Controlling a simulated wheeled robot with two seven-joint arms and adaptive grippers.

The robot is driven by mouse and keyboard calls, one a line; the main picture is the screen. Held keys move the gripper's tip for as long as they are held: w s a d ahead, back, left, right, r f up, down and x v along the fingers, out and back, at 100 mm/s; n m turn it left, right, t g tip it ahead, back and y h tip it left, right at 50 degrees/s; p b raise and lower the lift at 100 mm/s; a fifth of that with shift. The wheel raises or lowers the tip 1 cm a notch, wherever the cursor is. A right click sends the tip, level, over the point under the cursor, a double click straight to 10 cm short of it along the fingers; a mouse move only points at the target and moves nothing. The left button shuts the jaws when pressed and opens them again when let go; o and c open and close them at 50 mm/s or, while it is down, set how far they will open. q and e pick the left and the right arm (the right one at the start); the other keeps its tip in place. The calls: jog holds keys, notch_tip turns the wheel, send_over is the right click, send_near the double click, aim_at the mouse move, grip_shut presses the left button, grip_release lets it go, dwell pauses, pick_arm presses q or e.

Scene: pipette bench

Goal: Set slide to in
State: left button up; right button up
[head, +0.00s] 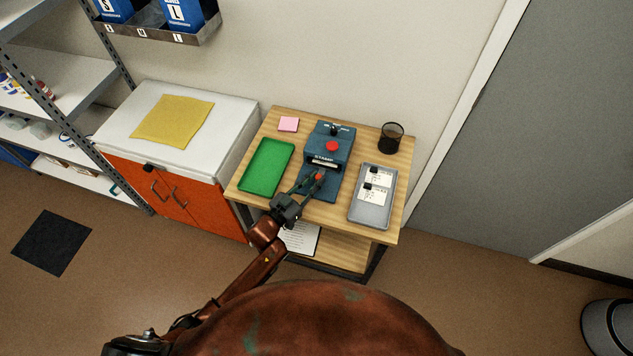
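A blue stamp machine (341,142) stands on the wooden table, with a red button on top and a "STAMP" label on its front. A flat blue base (327,191) extends from its front, with a small red knob there that I take to belong to the slide (319,177). My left gripper (313,181) is over this front part, its dark fingertips at the red knob. I cannot tell whether the fingers are closed on it. They hide much of the slide, so its exact position is unclear. My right gripper is out of view.
On the wooden table (259,192), a green tray (266,167) lies left of the machine. A grey tray (370,211) with labelled white cards lies right, and a black mesh cup (391,137) stands behind it. Pink notes (289,124) lie at the back left.

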pick_arm(q)
jog(key=o, duration=0.4)
jog(key=shift+w, duration=0.15)
jog(key=shift+a, duration=0.1)
jog(key=v, duration=1.2)
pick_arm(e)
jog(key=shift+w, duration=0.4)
